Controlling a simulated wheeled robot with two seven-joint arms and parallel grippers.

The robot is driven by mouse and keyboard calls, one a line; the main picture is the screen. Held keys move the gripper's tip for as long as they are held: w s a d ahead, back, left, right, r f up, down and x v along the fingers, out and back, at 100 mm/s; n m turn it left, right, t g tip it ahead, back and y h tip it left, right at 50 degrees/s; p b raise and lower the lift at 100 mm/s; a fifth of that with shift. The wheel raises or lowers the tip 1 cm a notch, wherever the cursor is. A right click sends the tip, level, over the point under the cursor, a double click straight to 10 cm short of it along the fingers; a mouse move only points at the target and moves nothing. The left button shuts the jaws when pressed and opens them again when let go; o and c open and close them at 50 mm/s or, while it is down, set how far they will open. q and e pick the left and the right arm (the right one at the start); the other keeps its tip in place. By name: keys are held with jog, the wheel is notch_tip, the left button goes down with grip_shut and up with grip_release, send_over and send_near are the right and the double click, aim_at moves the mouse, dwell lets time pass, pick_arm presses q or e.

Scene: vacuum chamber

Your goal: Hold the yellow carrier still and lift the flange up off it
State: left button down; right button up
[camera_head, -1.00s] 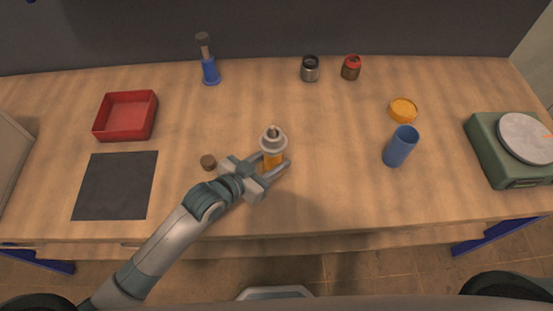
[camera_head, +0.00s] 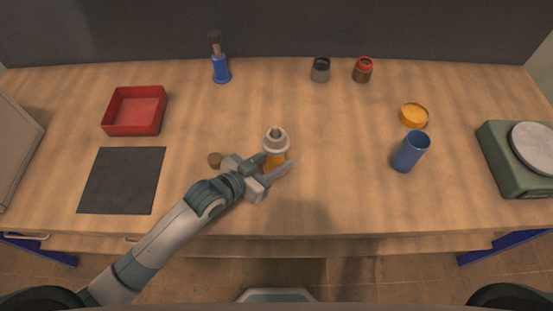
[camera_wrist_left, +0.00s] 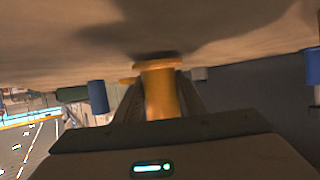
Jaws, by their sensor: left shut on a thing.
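The yellow carrier (camera_head: 274,163) stands upright on the wooden table. The grey flange (camera_head: 276,141) sits on top of it. My left gripper (camera_head: 278,167) is shut on the carrier's body below the flange. In the left wrist view the carrier (camera_wrist_left: 160,92) shows between the two fingers, with its wide end by the tabletop. The flange does not show in that view. My right gripper is not in view.
A blue cup (camera_head: 410,152) and an orange dish (camera_head: 413,115) stand to the right. A red tray (camera_head: 107,116) and dark mat (camera_head: 122,181) are left. A green scale (camera_head: 500,165) is far right.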

pick_arm(q)
jog(key=shift+f, duration=0.3)
dwell(0.4)
jog(key=c, duration=1.1)
grip_release()
jog(key=shift+f, duration=0.1)
jog(key=c, duration=1.1)
jog(key=shift+o, duration=0.2)
